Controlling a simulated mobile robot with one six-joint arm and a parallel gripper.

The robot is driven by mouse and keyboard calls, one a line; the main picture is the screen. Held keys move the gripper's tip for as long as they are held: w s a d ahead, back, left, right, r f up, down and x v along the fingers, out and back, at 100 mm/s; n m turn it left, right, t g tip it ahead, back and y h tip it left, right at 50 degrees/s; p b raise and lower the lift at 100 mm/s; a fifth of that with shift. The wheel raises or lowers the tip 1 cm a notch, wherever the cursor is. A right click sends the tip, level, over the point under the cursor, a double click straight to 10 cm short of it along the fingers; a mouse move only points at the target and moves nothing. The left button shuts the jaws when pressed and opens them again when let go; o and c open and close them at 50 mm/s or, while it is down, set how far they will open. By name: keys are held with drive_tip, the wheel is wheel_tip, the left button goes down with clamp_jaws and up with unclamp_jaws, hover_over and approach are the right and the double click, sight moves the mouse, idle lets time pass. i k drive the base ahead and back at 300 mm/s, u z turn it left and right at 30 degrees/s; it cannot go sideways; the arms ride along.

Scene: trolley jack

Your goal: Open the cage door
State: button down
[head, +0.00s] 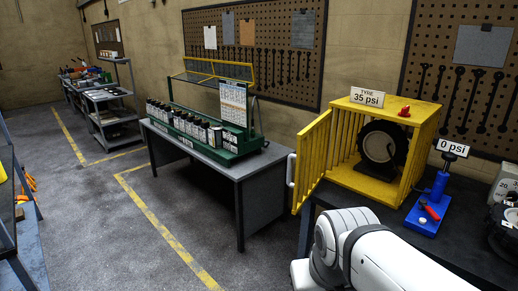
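The yellow cage (427,131) stands on a dark bench at the right, with a "TYRE 35 psi" sign on top. Its barred yellow door (313,158) stands swung open on the left side, angled out from the cage front. A pale handle (291,170) is on the door's outer edge, with nothing seen holding it. A black tyre with a light hub (378,146) sits inside, visible through the open front. My white arm crosses the bottom right. My gripper is not in view.
A blue pump-like device (437,192) with a "0 psi" sign stands right of the cage. A grey table (221,168) with a green rack of dark bottles is to the left. The floor (110,217) between the tables and the left edge is mostly clear.

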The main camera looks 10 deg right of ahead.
sight(322, 126)
drive_tip(key=z, duration=0.05)
drive_tip(key=i, duration=0.95)
drive_tip(key=u, duration=0.1)
